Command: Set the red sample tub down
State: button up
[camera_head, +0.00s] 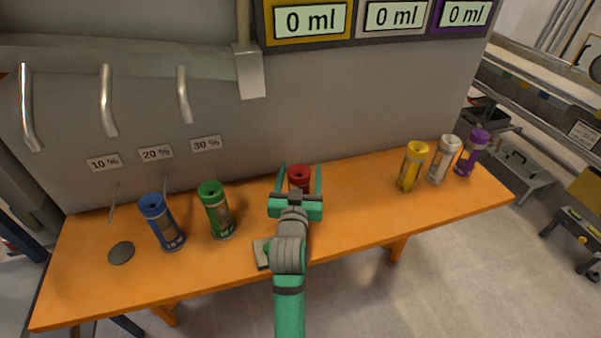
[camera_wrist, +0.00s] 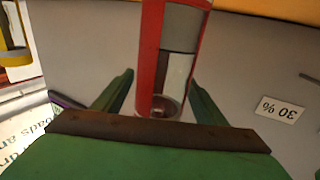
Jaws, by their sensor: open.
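The red sample tub (camera_head: 299,174) stands on the orange table (camera_head: 345,222) near its back edge, under the grey wall. In the wrist view the tub (camera_wrist: 151,55) is a red cylinder with a clear window, between my two fingers. My gripper (camera_head: 298,180) is open, with one green finger on each side of the tub. In the wrist view small gaps show between the fingers and the tub. My gripper and wrist hide the tub's lower part in the head view, so its contact with the table is hidden.
A blue tub (camera_head: 161,222) and a green tub (camera_head: 216,210) stand to the left. A yellow tub (camera_head: 411,167), a white tub (camera_head: 444,160) and a purple tub (camera_head: 472,152) stand to the right. The table between the red and yellow tubs is clear. Metal spouts (camera_head: 184,95) hang above.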

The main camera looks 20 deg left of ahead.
jog(key=s+d, duration=0.2)
jog(key=s, duration=0.9)
jog(key=shift+s+d, duration=0.15)
jog(key=shift+s, duration=0.05)
